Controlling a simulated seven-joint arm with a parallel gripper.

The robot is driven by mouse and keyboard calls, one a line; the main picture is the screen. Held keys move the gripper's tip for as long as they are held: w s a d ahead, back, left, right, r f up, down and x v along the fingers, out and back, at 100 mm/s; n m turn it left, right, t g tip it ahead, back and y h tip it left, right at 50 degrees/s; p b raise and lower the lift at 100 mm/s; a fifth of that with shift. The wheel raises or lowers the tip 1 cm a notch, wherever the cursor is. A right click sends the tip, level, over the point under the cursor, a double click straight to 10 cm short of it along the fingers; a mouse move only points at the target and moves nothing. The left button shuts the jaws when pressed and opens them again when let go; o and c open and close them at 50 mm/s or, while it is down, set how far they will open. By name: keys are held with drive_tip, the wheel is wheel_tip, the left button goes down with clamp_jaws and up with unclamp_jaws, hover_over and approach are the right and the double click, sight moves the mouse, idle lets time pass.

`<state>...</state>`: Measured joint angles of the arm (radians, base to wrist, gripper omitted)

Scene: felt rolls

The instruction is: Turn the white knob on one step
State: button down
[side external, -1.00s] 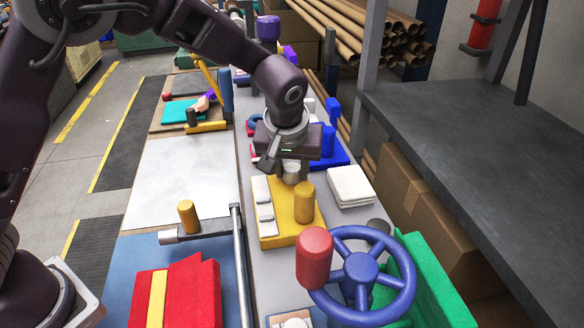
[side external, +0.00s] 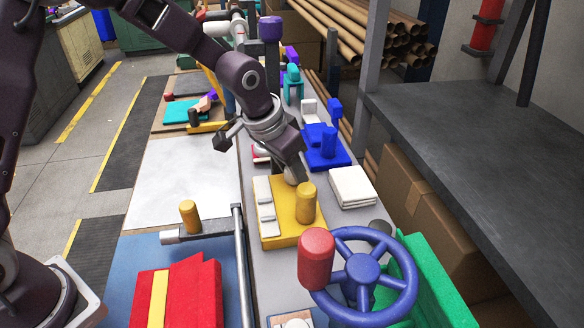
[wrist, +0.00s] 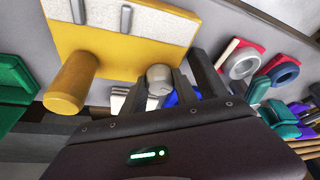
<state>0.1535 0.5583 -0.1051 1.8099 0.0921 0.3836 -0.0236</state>
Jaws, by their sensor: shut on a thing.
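The white knob (side external: 291,176) stands at the back of a yellow block (side external: 280,236); my gripper partly hides it in the side view. The knob also shows as a pale round top in the wrist view (wrist: 158,77), right against my dark fingers. My gripper (side external: 292,168) is tilted over the block and shut on the knob. In the wrist view my gripper (wrist: 180,82) covers part of the knob's side. The block also bears an upright yellow cylinder (side external: 305,202) and a white strip (side external: 265,206) with raised bars.
A blue handwheel (side external: 362,268) with a red grip (side external: 316,258) stands in front. White slabs (side external: 352,187) lie to the right of the block, and a blue fixture (side external: 326,150) stands behind it. The white panel (side external: 183,182) at the left is clear.

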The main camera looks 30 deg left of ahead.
sight(280, 188)
drive_tip(key=shift+m, duration=0.5)
drive_tip(key=c, duration=0.9)
unclamp_jaws()
drive_tip(key=shift+c, duration=0.2)
drive_tip(key=shift+r, duration=0.1)
drive_tip(key=v, duration=0.7)
drive_tip(key=shift+a, duration=0.1)
